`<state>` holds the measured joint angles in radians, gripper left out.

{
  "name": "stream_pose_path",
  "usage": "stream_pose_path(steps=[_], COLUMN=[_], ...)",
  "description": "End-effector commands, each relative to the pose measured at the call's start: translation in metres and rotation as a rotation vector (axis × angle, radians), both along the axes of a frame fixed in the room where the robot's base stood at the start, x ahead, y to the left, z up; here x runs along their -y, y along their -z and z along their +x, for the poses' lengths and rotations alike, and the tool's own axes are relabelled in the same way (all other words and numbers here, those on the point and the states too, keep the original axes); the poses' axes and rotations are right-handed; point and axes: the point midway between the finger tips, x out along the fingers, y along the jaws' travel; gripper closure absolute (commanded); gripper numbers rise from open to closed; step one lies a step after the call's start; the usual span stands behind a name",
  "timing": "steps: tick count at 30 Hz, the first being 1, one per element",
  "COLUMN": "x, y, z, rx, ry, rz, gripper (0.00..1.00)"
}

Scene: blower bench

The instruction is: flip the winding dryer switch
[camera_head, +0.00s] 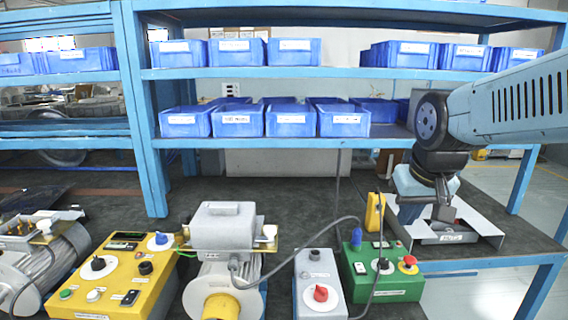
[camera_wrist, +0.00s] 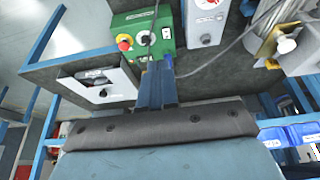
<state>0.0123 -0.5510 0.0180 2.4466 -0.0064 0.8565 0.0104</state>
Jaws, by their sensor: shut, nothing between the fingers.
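I cannot read which control is labelled as the winding dryer switch. A green control box (camera_head: 385,275) has a black rotary knob (camera_head: 382,264) and a red push button (camera_head: 409,260). The green box also shows in the wrist view (camera_wrist: 130,20), just beyond my fingertips. A grey box (camera_head: 312,268) with a red knob (camera_head: 320,293) and a yellow box (camera_head: 125,270) with a black knob (camera_head: 98,264) stand to its left. My gripper (camera_head: 428,215) is shut and empty, over the bench's right side; it also shows in the wrist view (camera_wrist: 157,66). Contact with the green box is unclear.
A yellow handheld unit (camera_head: 374,212) and a cable (camera_head: 300,226) are near the green box. Motors (camera_head: 222,255) stand left. Blue shelving with bins (camera_head: 290,122) rises behind.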

Motion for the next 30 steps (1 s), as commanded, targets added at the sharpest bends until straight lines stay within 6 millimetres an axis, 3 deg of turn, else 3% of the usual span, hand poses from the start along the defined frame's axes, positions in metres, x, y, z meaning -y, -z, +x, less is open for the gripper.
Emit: stream_pose_path(steps=[6, 12, 23, 30], x=[0.001, 0.001, 0.001, 0.001], y=[-0.016, -0.02, -0.02, -0.019], z=[-0.038, -0.054, -0.055, -0.04], rx=[0.073, 0.1, 0.101, 0.064], ry=[-0.003, -0.005, -0.007, -0.084], rz=[0.007, 0.011, 0.01, -0.03], gripper=[1.0, 1.0, 1.0, 1.0])
